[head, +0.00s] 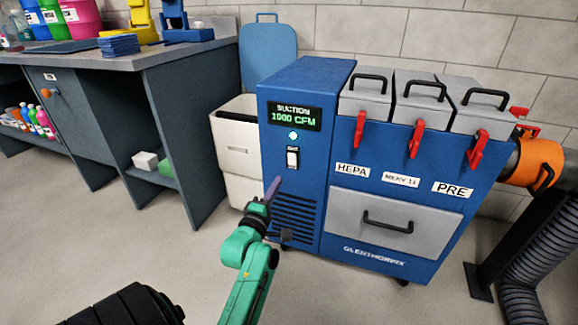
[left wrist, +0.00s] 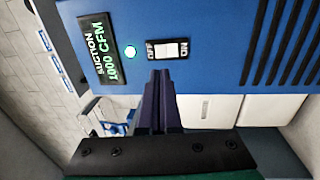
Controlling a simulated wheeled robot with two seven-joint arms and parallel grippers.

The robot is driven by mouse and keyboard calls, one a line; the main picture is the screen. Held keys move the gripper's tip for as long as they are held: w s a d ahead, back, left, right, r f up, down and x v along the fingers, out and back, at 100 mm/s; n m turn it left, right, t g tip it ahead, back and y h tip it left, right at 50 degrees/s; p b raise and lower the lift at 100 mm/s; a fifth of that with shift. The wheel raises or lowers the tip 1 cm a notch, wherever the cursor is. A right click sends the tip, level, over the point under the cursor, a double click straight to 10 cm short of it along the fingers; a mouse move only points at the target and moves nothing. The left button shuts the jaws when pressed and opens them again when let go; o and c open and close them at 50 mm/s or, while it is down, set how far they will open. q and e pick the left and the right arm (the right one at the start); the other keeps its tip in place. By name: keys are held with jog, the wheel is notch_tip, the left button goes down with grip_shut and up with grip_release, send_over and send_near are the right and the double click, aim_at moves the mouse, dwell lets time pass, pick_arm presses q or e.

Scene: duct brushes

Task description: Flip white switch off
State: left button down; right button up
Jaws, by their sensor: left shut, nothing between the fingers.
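The white switch (head: 292,157) sits in a black plate on the front of the blue suction machine (head: 345,230). In the left wrist view the switch (left wrist: 169,49) has OFF at its left end and ON at its right end. Above it in the head view is a lit round lamp (head: 293,135) and a display (head: 294,116) reading SUCTION 1000 CFM. My left gripper (head: 273,187) is shut and empty, its purple fingers pointing up just below and left of the switch. In the left wrist view the fingertips (left wrist: 160,74) appear close to the switch; contact is unclear.
A white bin (head: 238,150) stands left of the machine. A grey drawer (head: 395,222) and several red latches are on the machine's right part. A workbench (head: 165,52) is at the left, and an orange duct collar (head: 540,163) with a grey hose at the right.

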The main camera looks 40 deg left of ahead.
aim_at(291, 154)
pick_arm(q)
jog(key=b+x, duration=0.3)
jog(key=x, duration=0.7)
jog(key=shift+f, duration=0.15)
pick_arm(e)
notch_tip(291, 154, down, 4)
jog(key=shift+a+r+t, duration=0.1)
jog(key=shift+t, duration=0.2)
jog(key=shift+r, duration=0.1)
pick_arm(q)
jog(key=r+p, duration=0.1)
jog(key=p, duration=0.1)
jog(key=r+p, duration=0.1)
jog(key=p, duration=0.2)
jog(key=shift+w+a+g, duration=0.1)
jog(key=shift+w+g, duration=0.1)
jog(key=shift+g, duration=0.2)
jog(key=shift+f+b, duration=0.35)
jog(key=shift+f, duration=0.1)
pick_arm(e)
jog(key=r, duration=0.1)
jog(key=d+r+g, duration=0.2)
jog(key=shift+w+r+n+h, duration=0.2)
jog(key=shift+r+n+h, duration=0.1)
jog(key=shift+r+h, duration=0.1)
pick_arm(q)
jog(key=shift+r, duration=0.1)
pick_arm(e)
jog(key=shift+a, duration=0.15)
